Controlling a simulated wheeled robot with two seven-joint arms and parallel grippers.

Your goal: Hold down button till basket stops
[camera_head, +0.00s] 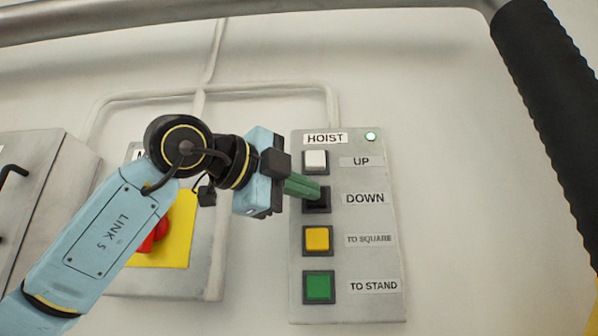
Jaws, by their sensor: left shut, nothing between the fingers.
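A grey hoist control box (377,307) is fixed to the wall, with a column of buttons labelled UP, DOWN, TO SQUARE and TO STAND. The black DOWN button (318,208) is second from the top. My left gripper (318,190) is shut and empty, its green fingertips over the upper part of the DOWN button. They appear to touch it, but I cannot tell how far it is pressed in. The white UP button (315,159) is just above the fingertips. A lamp (371,137) at the box's top right glows green-white. No basket shows. My right gripper is not in view.
The yellow TO SQUARE button (317,238) and green TO STAND button (319,287) lie below. A red button (151,240) on a yellow plate (181,232) is partly behind my left arm. A black padded bar (550,105) crosses the upper right.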

